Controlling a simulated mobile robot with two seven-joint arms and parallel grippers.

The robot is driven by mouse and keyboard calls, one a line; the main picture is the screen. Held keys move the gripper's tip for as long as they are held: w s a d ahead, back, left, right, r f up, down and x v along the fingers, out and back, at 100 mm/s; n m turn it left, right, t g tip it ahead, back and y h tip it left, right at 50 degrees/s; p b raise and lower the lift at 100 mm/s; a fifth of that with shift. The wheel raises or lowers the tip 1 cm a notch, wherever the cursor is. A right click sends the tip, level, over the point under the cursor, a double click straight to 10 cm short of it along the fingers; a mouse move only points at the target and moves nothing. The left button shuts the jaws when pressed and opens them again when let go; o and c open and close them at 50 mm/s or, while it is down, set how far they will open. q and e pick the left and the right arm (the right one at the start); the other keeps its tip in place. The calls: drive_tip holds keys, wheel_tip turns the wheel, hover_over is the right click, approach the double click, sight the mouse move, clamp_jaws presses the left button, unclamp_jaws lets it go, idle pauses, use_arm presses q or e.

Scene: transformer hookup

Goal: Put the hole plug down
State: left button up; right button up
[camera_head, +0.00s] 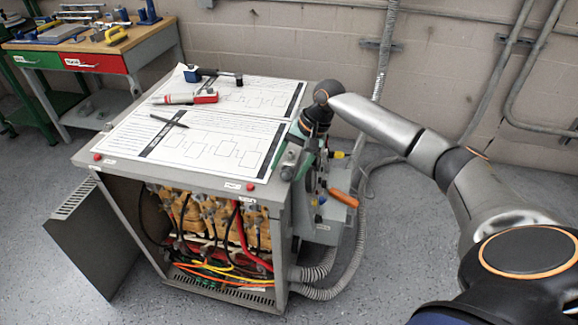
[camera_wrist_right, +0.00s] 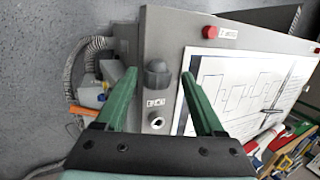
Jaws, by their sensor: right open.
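The hole plug (camera_wrist_right: 157,72), a dark grey dome, sits on the cabinet's grey top near its edge in the right wrist view. It also shows as a small dark cap in the head view (camera_head: 287,172). My right gripper (camera_wrist_right: 159,76) is open, with one green finger on each side of the plug and visible gaps between. A label and a round metal-rimmed hole (camera_wrist_right: 156,122) lie beside the plug, closer to the gripper's palm. In the head view, my right gripper (camera_head: 297,150) is partly hidden by its own wrist. My left gripper is not in view.
The open-fronted cabinet (camera_head: 85,158) holds coloured cables. Printed sheets (camera_head: 215,140), a pen (camera_head: 169,121) and a red-and-white tool (camera_head: 186,98) lie on top. Red buttons mark its front corners. Grey hoses and an orange handle (camera_head: 343,197) are at its right side. A workbench stands back left.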

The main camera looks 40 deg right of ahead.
drive_tip(key=v, duration=1.2)
drive_tip(key=shift+p, duration=0.3)
drive_tip(key=shift+r, duration=0.15)
